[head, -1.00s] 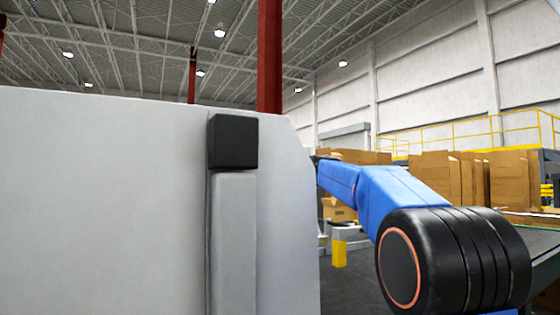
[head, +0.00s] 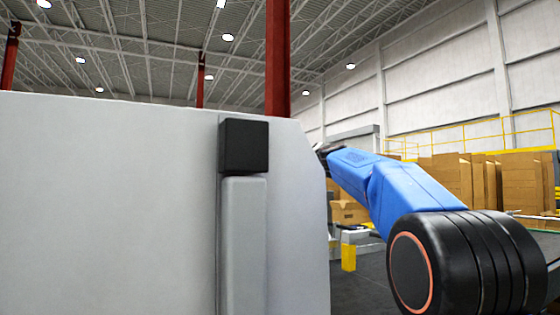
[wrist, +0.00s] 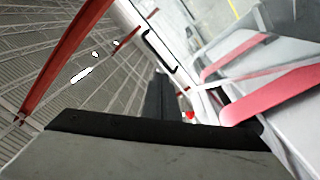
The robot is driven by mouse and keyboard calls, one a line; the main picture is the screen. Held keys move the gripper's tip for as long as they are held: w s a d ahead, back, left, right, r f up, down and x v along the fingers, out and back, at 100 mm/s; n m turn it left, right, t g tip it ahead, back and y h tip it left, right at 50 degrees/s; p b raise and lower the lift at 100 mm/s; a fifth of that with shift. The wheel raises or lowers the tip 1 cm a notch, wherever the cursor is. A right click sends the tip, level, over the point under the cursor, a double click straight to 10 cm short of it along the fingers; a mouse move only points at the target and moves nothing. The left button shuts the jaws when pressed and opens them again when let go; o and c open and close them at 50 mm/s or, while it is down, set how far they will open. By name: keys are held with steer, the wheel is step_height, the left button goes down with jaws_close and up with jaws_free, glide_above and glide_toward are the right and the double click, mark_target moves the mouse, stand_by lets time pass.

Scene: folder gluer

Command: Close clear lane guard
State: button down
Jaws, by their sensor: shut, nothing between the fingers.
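In the wrist view, my gripper (wrist: 160,97) shows as narrow dark fingers, together with nothing between them. Beyond them is a pale frame with a black, handle-like bracket (wrist: 158,50). This may belong to the clear lane guard, but I cannot make out its clear panel or how far it stands open. The fingers appear apart from the bracket; the exact gap is unclear. In the head view, my blue and black arm reaches behind a large grey panel, which hides the gripper and the guard.
The large light-grey panel (head: 110,200), with a black block (head: 243,146), fills the left of the head view. Red strips (wrist: 275,97) and a small red part (wrist: 190,115) show in the wrist view. Cardboard stacks (head: 450,180) and a yellow post (head: 348,257) stand behind my arm.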

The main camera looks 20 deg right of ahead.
steer(key=w+r+n, duration=0.1)
steer(key=w+n, duration=0.8)
steer(key=w, duration=0.4)
steer(key=shift+w+r, duration=0.15)
steer(key=shift+w, duration=0.15)
stand_by(0.3)
stand_by(0.4)
steer(key=shift+w+a+f, duration=0.1)
steer(key=shift+w+f, duration=0.2)
steer(key=shift+w, duration=0.45)
steer(key=shift+w+d+f, duration=0.1)
steer(key=shift+w+f, duration=0.2)
steer(key=shift+w, duration=0.45)
steer(key=shift+w+a+f, duration=0.1)
steer(key=shift+w+f, duration=0.2)
steer(key=shift+w, duration=0.45)
